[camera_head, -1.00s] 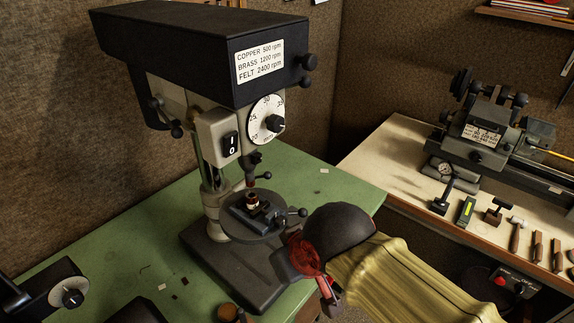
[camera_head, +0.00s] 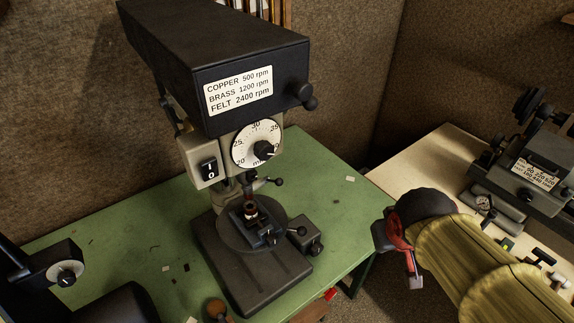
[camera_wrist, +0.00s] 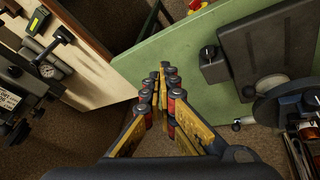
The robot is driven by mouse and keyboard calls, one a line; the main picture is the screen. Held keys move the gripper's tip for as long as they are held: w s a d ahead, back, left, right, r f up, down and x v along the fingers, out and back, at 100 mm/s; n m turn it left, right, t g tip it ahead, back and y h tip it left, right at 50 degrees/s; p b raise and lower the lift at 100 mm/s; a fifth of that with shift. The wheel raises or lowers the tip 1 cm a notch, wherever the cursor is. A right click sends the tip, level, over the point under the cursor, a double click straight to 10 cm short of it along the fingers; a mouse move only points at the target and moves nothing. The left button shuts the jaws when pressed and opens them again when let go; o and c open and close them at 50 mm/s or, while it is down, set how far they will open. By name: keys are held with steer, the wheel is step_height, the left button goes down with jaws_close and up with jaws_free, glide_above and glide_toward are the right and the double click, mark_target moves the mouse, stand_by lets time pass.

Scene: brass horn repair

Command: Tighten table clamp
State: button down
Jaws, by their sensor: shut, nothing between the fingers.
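The drill press (camera_head: 215,75) stands on the green bench. Its round table (camera_head: 226,232) carries a small dark vise (camera_head: 256,230) holding a reddish part (camera_head: 250,210). A ball-ended lever (camera_head: 301,230) shows at the table's right side, above a dark block (camera_head: 308,243) at the base's edge. A block with a round knob is also in the wrist view (camera_wrist: 213,66). I cannot tell which handle is the table clamp. My gripper (camera_head: 414,281) is right of the press, beyond the bench edge and apart from it. In the wrist view its fingers (camera_wrist: 162,70) meet, empty.
The green bench (camera_head: 320,170) is mostly clear right of the press. A cream bench (camera_head: 432,160) at right holds a lathe-like machine (camera_head: 535,165) and small tools. A gap with floor separates the benches. A dark device with a dial (camera_head: 66,273) stands at lower left.

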steer(key=w+n+t+p, duration=0.4)
steer(key=w+n+p, duration=0.2)
steer(key=w, duration=1.4)
steer(key=n+y+p, duration=0.2)
steer(key=n+y, duration=0.4)
steer(key=y, duration=0.3)
glide_toward(276, 180)
step_height(276, 180, up, 3)
steer(key=d, duration=0.1)
steer(key=shift+w+a+g+y, duration=0.15)
steer(key=shift+a+g+y, duration=0.15)
steer(key=shift+y, duration=0.2)
steer(key=shift+w, duration=0.1)
steer(key=b+x, duration=0.2)
steer(key=x, duration=0.8)
steer(key=shift+d+f+b, duration=0.1)
steer(key=shift+f+b, duration=0.05)
steer(key=shift+b, duration=0.2)
